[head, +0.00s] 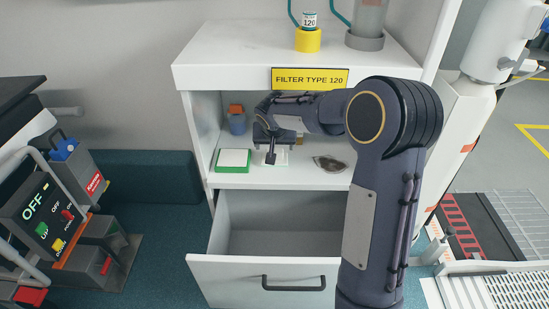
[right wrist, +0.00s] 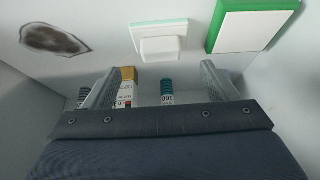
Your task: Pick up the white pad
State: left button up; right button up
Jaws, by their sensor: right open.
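A white pad (right wrist: 160,40) with a thin green edge lies on the shelf in the right wrist view. It also shows in the head view (head: 281,158), partly hidden by my right gripper. A thicker green block with a white top (head: 234,160) lies to its left in the head view; it also shows in the right wrist view (right wrist: 253,24). My right gripper (head: 271,157) reaches into the shelf near the white pad. In the right wrist view its two fingers (right wrist: 167,72) are wide apart with nothing gripped. My left gripper is not in view.
A dark oval patch (head: 331,163) lies on the shelf to the right. A blue container with an orange top (head: 237,120) stands at the back left. Below, a drawer (head: 255,280) is pulled open and looks empty. The cabinet top (head: 235,55) overhangs the shelf.

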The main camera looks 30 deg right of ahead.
aim_at(275, 151)
jog(key=b+x, duration=0.1)
jog(key=x, duration=0.2)
jog(key=shift+w+d+f, duration=0.1)
jog(key=shift+w+f, duration=0.1)
jog(key=shift+w, duration=0.1)
jog(key=b+x, duration=0.2)
jog(key=x, duration=0.2)
jog(key=shift+w+d+f, duration=0.2)
jog(key=shift+w+f, duration=0.05)
jog(key=shift+r, duration=0.1)
jog(key=c, duration=1.1)
jog(key=shift+c, duration=0.2)
jog(key=shift+r, duration=0.1)
